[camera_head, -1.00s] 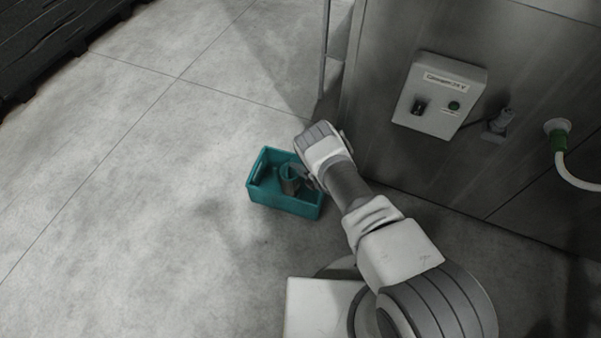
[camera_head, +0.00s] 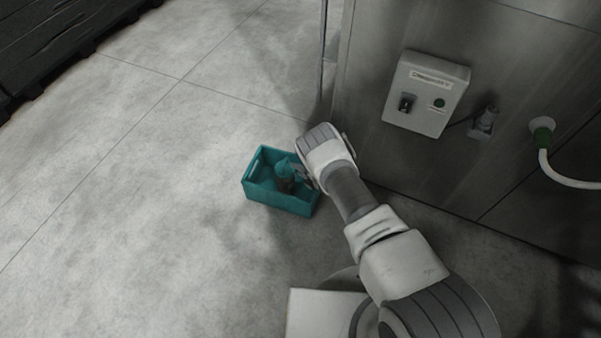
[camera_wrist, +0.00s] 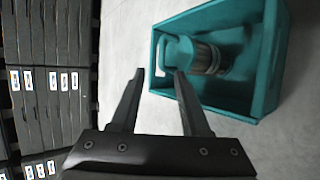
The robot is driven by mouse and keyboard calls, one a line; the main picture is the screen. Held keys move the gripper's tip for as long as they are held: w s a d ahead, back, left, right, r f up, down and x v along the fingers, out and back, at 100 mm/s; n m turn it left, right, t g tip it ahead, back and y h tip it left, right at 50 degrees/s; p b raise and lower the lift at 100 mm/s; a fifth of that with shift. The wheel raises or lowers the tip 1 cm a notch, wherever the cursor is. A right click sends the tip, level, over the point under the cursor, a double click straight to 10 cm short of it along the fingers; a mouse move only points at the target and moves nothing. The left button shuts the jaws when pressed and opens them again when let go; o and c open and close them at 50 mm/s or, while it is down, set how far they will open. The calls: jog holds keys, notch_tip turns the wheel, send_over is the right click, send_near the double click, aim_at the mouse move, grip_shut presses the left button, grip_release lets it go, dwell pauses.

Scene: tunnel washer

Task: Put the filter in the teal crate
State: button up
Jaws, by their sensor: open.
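The filter (camera_wrist: 205,58) is a grey ribbed cylinder with a teal end. It is inside the teal crate (camera_wrist: 263,98) and appears lying or tilted; I cannot tell its exact angle. In the head view, the filter (camera_head: 285,181) shows small and dark with a teal top, within the crate's (camera_head: 268,197) walls. My gripper (camera_wrist: 159,72) is open, with nothing between its fingers. In the head view my wrist hides part of the crate's right side.
A grey metal machine wall stands right of the crate, with a control box (camera_head: 427,94) and a green hose fitting (camera_head: 542,131). Dark stacked panels (camera_head: 60,40) stand at the far upper left. The concrete floor left of the crate is clear.

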jog(key=shift+s+d+r, duration=0.15)
jog(key=shift+r, duration=0.05)
